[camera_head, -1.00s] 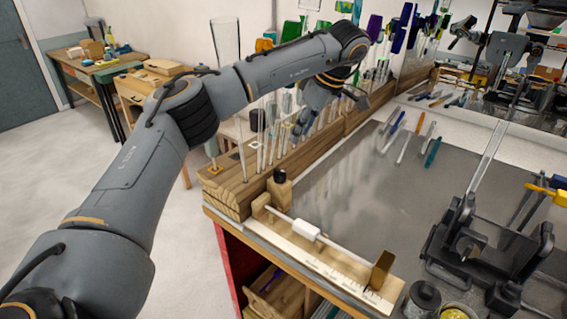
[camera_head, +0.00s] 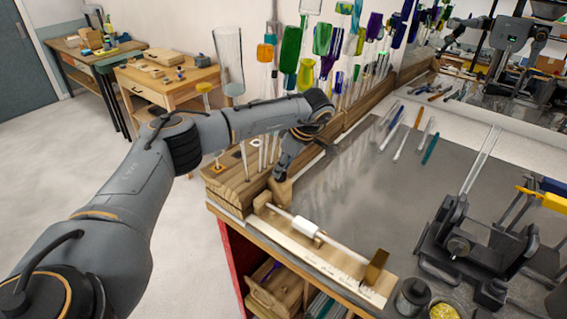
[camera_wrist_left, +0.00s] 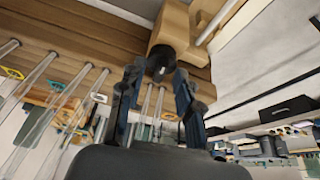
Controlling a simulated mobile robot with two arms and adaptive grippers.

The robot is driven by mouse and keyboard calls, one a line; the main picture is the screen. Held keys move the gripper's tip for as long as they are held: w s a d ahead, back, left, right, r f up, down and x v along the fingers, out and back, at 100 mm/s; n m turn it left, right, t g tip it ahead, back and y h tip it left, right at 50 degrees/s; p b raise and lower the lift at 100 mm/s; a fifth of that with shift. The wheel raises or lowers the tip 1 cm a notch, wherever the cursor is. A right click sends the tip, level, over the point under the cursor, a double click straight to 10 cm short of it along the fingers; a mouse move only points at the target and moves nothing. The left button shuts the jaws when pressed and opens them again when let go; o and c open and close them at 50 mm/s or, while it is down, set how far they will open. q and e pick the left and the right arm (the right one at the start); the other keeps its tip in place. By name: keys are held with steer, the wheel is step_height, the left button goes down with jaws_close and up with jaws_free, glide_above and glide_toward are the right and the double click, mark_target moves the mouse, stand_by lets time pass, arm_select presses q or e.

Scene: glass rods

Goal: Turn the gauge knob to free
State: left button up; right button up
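The gauge (camera_head: 330,262) is a pale wooden ruler board at the bench's front left edge, with a rod, a white sliding collar (camera_head: 306,227) and a brass end plate (camera_head: 375,267). Its wooden end block (camera_head: 263,200) stands at the far left end. My left gripper (camera_head: 283,170) points down over that end and hides the knob in the head view. In the left wrist view the round black knob (camera_wrist_left: 160,62) sits on the wooden block (camera_wrist_left: 176,32). The left fingers (camera_wrist_left: 158,82) are apart, with the knob between or just beyond their tips; contact cannot be told. My right gripper is not in view.
A wooden rack (camera_head: 238,185) with upright glass rods stands close behind the left arm. Loose pens or rods (camera_head: 398,138) lie at the back of the grey bench top (camera_head: 350,190). A black clamp fixture (camera_head: 465,245) stands at the right.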

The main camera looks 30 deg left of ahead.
arm_select(q)
steer(key=shift+c, duration=0.2)
jaws_close()
steer(key=shift+f+m+b, duration=0.1)
steer(key=shift+m+b, duration=0.2)
steer(key=shift+m, duration=0.1)
steer(key=shift+s+m+t, duration=0.1)
steer(key=shift+m+t, duration=0.2)
steer(key=shift+m, duration=0.1)
steer(key=shift+o, duration=0.2)
jaws_free()
